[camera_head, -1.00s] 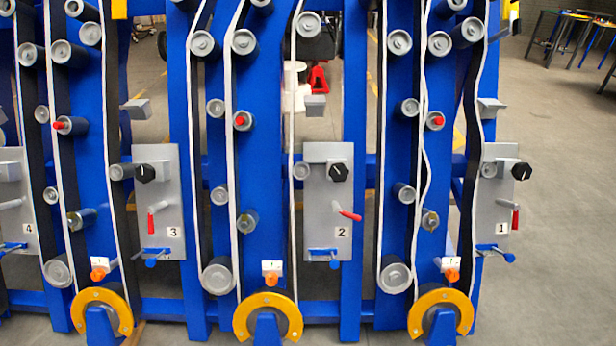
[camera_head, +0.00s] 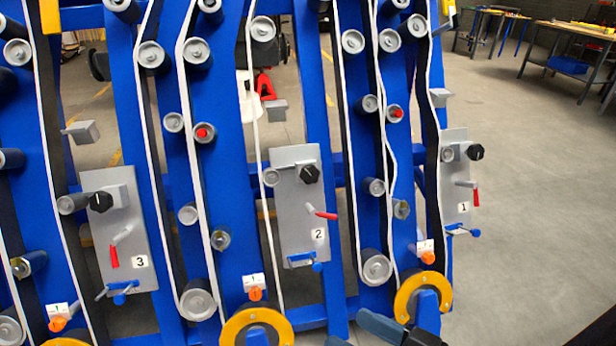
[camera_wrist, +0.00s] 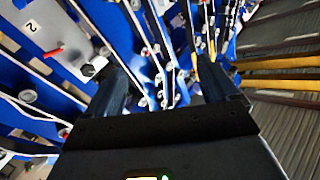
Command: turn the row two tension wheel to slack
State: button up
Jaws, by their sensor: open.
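The row two panel (camera_head: 285,220) is a grey plate marked 2, in the middle of the head view. On it are a black knob (camera_head: 309,173) with a white pointer line, a red lever (camera_head: 325,215) sticking out to the right, and a blue handle (camera_head: 316,267) at the foot. In the wrist view the black knob (camera_wrist: 88,70) shows at upper left, near the left finger. My gripper (camera_wrist: 162,68) is open with nothing between its fingers. Dark parts of my arm or gripper show at the bottom of the head view, below the panel and apart from it.
Panel 3 (camera_head: 118,230) stands left and panel 1 (camera_head: 456,180) right; their red levers hang down. Blue posts, rollers and white-edged belts surround them. Yellow guards (camera_head: 257,325) project low in front. Floor at right is clear, with tables (camera_head: 580,45) behind.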

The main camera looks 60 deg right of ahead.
jog(key=w+d+f+m+h+b, duration=0.2)
jog(key=w+d+f+m+h, duration=0.2)
jog(key=w+d+f+m, duration=0.5)
jog(key=m+g+h+b, duration=0.5)
jog(key=m+h, duration=0.3)
jog(key=m, duration=2.3)
send_near(311, 177)
jog(key=x, duration=0.4)
jog(key=shift+w+d+m, duration=0.3)
jog(key=shift+w, duration=0.05)
jog(key=shift+b+x, duration=0.55)
jog(key=shift+x, duration=2.8)
jog(key=shift+c, duration=0.5)
jog(key=c, duration=0.9)
jog(key=shift+o, duration=0.2)
